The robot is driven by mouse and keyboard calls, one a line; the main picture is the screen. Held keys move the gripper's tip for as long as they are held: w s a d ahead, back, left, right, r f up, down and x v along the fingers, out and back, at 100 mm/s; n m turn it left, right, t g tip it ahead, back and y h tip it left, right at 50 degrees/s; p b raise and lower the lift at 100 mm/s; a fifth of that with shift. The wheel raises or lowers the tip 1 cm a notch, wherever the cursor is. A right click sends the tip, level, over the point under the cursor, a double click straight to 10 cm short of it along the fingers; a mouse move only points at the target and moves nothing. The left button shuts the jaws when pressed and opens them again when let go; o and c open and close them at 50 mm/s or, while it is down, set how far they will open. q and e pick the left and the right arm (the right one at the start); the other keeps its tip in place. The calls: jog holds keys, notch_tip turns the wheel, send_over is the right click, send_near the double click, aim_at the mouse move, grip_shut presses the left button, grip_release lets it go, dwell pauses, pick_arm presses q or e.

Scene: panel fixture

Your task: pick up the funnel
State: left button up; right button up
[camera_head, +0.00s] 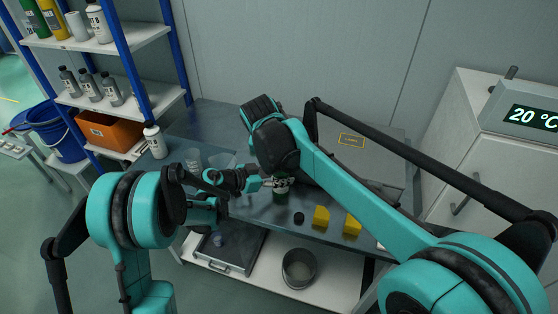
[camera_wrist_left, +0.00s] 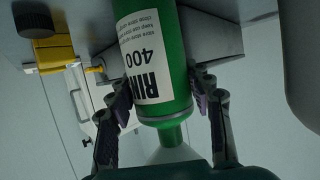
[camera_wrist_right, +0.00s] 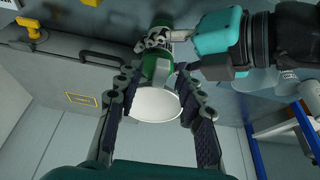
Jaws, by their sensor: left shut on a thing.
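Yellow blocks (camera_head: 321,217) and a dark round cap (camera_head: 299,218) lie right of the bottle. Clear vessels (camera_head: 193,160) stand to its left. A grey metal case (camera_head: 385,150) is behind. A bottle shelf (camera_head: 140,103) is at left. A pot (camera_head: 298,268) and tray (camera_head: 228,257) sit below.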

grip_shut()
jog(key=shift+r, duration=0.1)
pick_arm(q)
jog(key=o, duration=1.5)
jog(key=shift+c, duration=0.2)
pick_arm(e)
notch_tip(320, 180, up, 10)
pick_arm(q)
jog(key=shift+a, duration=0.1)
